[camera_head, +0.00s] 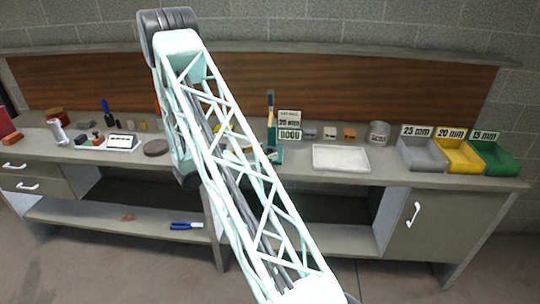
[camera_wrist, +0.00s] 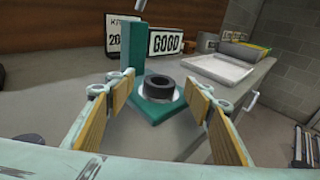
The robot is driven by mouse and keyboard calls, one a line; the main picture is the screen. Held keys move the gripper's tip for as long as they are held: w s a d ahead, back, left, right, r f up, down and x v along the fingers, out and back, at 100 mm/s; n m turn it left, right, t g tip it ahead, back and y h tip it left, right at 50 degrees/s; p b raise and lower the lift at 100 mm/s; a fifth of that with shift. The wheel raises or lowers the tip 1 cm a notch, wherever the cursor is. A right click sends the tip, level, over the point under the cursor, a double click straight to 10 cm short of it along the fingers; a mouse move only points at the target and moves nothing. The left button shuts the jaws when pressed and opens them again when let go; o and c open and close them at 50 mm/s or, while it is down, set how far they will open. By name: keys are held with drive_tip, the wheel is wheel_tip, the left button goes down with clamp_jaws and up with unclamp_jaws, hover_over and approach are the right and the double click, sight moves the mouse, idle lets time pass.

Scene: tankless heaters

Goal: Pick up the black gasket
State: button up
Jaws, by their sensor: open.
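The black gasket (camera_wrist: 159,87) is a thick black ring. In the wrist view it lies on the round plate of a teal stand (camera_wrist: 135,50), just in front of the stand's upright. My gripper (camera_wrist: 160,98) is open, with its yellow-padded fingers to the left and right of the gasket and apart from it. In the head view the teal stand (camera_head: 277,155) shows right of my arm. The gasket cannot be made out there, and my gripper is hidden behind my arm.
A "GOOD" sign (camera_wrist: 165,42) stands behind the stand. A white tray (camera_head: 341,157) lies to its right, then grey (camera_head: 422,153), yellow (camera_head: 459,155) and green (camera_head: 495,158) bins. Small parts and a round brown disc (camera_head: 156,147) lie on the bench to the left.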

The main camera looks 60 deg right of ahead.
drive_tip(key=shift+s+d, duration=0.15)
drive_tip(key=shift+d, duration=0.25)
drive_tip(key=shift+c, duration=0.2)
drive_tip(key=c, duration=1)
drive_tip(key=shift+o, duration=0.2)
drive_tip(key=shift+r+p, duration=0.45)
drive_tip(key=shift+r, duration=0.95)
drive_tip(key=s+a+r+p, duration=0.2)
drive_tip(key=s+a, duration=0.7)
drive_tip(key=a, duration=0.4)
drive_tip(key=shift+a, duration=0.15)
